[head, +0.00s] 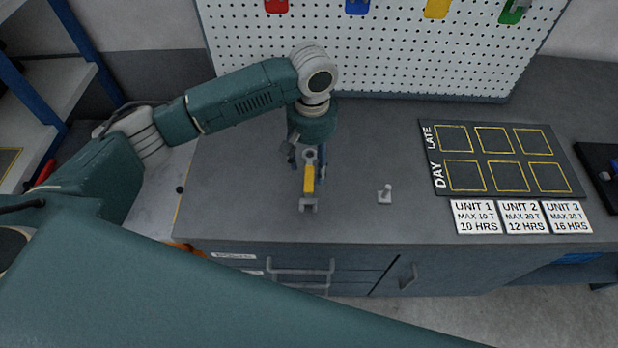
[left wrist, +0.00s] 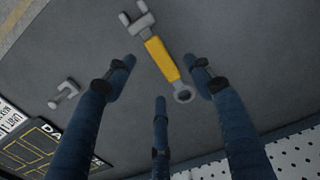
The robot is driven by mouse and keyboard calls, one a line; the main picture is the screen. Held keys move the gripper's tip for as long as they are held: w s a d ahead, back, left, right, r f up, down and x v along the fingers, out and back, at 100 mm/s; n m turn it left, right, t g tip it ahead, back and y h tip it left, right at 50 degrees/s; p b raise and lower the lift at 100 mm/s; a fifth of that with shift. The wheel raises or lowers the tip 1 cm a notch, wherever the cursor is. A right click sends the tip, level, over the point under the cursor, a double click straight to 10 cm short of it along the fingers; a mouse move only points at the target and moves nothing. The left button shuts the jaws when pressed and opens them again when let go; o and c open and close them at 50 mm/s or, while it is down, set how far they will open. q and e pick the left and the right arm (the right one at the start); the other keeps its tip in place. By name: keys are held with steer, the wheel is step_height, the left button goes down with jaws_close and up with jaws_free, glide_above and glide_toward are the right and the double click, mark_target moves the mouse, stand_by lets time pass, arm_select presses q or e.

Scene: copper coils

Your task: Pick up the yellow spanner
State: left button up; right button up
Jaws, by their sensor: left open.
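The yellow spanner (head: 309,181) lies on the grey bench top, with a yellow handle, a grey open jaw toward the bench's front edge and a grey ring end toward the pegboard. It also shows in the left wrist view (left wrist: 162,58). My left gripper (head: 307,160) points down over the ring end and partly covers it in the head view. In the left wrist view its blue fingers (left wrist: 166,88) are spread apart, with the spanner's handle and ring end between them. They hold nothing. My right gripper is not in view.
A dark DAY/LATE board (head: 483,188) and white unit cards (head: 525,217) lie further right. A pegboard (head: 380,50) with coloured holders rises behind. The bench around the spanner is clear.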

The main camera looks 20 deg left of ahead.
mark_target(312, 179)
arm_select(q)
steer(key=shift+w+f, duration=0.15)
steer(key=shift+f, duration=0.25)
steer(key=f, duration=0.1)
steer(key=f+p, duration=0.1)
steer(key=f, duration=0.2)
steer(key=shift+s+d+f+p, duration=0.1)
steer(key=shift+s+f+p, duration=0.05)
steer(key=shift+s+p, duration=0.15)
steer(key=shift+f, duration=0.3)
steer(key=shift+w+f, duration=0.1)
steer(key=shift+c, duration=0.8)
steer(key=c, duration=0.4)
jaws_close()
steer(key=shift+r, duration=0.5)
step_height(312, 179, up, 19)
steer(key=b, duration=0.2)
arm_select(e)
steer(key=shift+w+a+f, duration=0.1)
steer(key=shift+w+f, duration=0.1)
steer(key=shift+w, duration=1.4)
